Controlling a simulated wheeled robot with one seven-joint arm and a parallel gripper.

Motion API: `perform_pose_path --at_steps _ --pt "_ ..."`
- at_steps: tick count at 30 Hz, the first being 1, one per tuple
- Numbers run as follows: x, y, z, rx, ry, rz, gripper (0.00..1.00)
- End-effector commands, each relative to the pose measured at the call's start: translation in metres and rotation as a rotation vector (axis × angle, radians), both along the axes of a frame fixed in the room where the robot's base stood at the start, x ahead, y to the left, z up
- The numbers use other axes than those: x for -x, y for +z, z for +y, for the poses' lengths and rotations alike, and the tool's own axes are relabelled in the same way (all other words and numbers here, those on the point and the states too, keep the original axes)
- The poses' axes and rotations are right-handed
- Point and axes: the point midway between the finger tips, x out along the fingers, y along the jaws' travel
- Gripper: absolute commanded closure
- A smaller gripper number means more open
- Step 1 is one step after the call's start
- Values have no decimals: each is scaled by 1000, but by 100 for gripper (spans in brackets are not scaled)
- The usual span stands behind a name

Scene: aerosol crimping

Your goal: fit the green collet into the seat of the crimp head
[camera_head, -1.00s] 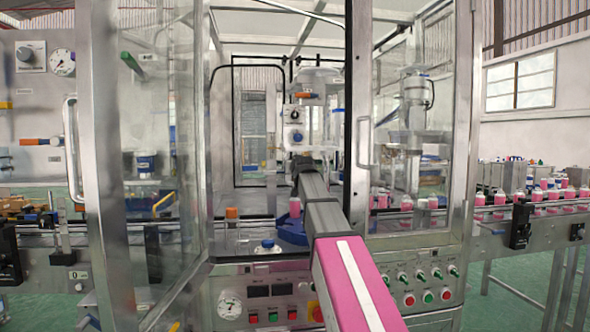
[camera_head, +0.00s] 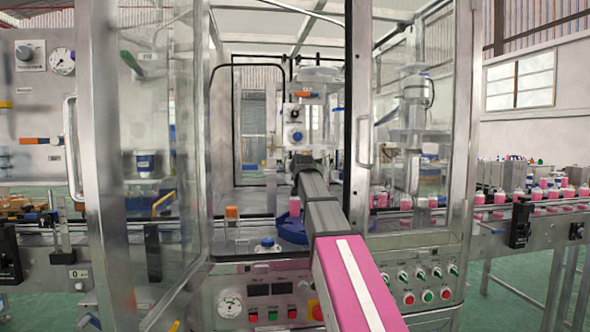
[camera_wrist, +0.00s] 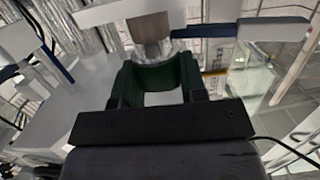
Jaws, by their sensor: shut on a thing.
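My gripper (camera_wrist: 156,98) is shut on the green collet (camera_wrist: 154,76), a dark green U-shaped piece low in the wrist view. The crimp head (camera_wrist: 149,32) shows there as a metal cylinder with a clear rim, just beyond and above the collet. The collet's top edge looks close to that rim; I cannot tell whether they touch. The seat itself is hidden. In the head view my arm reaches into the open machine cabinet, and my gripper (camera_head: 303,163) is below the head unit (camera_head: 296,118). The collet is not distinguishable there.
Glass doors and metal posts (camera_head: 362,130) frame the cabinet opening closely around my arm. In the wrist view, white arms with blue parts (camera_wrist: 240,31) flank the head.

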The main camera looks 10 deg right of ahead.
Motion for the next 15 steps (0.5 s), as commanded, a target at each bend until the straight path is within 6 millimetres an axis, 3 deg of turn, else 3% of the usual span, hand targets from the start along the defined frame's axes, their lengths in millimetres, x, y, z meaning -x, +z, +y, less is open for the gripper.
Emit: perform_pose_path --at_steps 15 --pt "0 -8 0 0 0 -1 88"
